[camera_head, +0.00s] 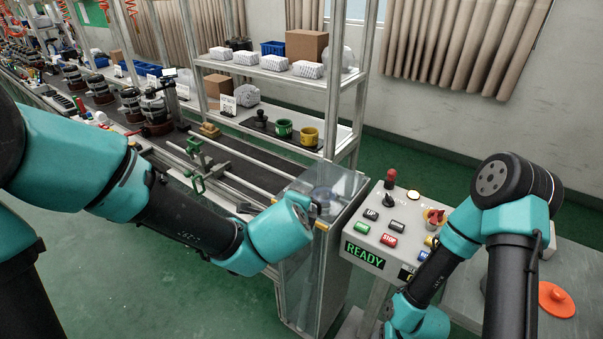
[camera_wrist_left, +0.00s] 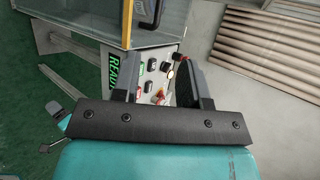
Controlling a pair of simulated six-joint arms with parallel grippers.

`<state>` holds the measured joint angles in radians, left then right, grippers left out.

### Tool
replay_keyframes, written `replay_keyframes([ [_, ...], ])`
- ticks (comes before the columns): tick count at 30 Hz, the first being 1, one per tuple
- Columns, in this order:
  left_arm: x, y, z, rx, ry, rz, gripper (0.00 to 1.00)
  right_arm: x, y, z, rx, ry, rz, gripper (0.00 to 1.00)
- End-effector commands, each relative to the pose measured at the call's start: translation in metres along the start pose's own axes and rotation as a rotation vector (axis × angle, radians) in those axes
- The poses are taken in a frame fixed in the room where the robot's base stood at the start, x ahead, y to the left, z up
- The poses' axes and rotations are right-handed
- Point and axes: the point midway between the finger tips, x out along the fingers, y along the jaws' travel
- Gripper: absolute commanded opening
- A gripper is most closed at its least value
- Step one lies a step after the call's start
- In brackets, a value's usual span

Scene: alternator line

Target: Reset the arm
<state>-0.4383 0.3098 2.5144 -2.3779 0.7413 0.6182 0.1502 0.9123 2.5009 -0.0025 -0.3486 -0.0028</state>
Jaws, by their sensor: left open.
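My left arm, teal and black, comes in from the left in the head view. Its wrist reaches the clear-walled cabinet, and the left gripper (camera_head: 318,208) is mostly hidden behind the wrist. In the left wrist view the two dark fingers of the left gripper (camera_wrist_left: 158,78) stand apart with nothing held between them. The control panel (camera_wrist_left: 152,72) shows beyond the gap. My right arm bends down at the right of the head view, in front of the control panel (camera_head: 394,215). Its gripper is not visible.
The panel has coloured buttons, a red-topped knob and a lit READY display (camera_head: 364,254). The clear-walled cabinet (camera_head: 310,275) stands left of it. A shelf rack (camera_head: 345,110) and conveyor are behind. An orange disc (camera_head: 556,299) lies on a grey table (camera_head: 585,265) at right.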

Motion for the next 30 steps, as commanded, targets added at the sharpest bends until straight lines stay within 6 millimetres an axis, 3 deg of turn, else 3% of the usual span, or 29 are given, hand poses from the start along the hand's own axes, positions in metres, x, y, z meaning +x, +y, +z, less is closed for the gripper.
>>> replay_keyframes([
  [5, 0.005, 0.006, 0.002, -0.013, -0.003, 0.030, 0.40, 0.000, 0.000, 0.000, 0.000, 0.000, 0.000, 0.62],
  [8, 0.015, 0.022, 0.007, -0.046, -0.009, 0.101, 0.40, 0.000, 0.000, 0.000, 0.000, 0.000, 0.000, 0.62],
  [11, 0.031, 0.048, 0.015, -0.105, -0.016, 0.221, 0.40, 0.000, 0.000, 0.000, 0.000, 0.000, 0.000, 0.62],
  [18, 0.063, 0.133, 0.031, -0.334, -0.023, 0.574, 0.40, 0.000, 0.000, 0.000, 0.000, 0.000, 0.000, 0.62],
  [30, 0.082, 0.253, 0.034, -0.843, -0.025, 1.012, 0.40, 0.000, 0.000, 0.000, 0.000, 0.000, 0.000, 0.62],
])
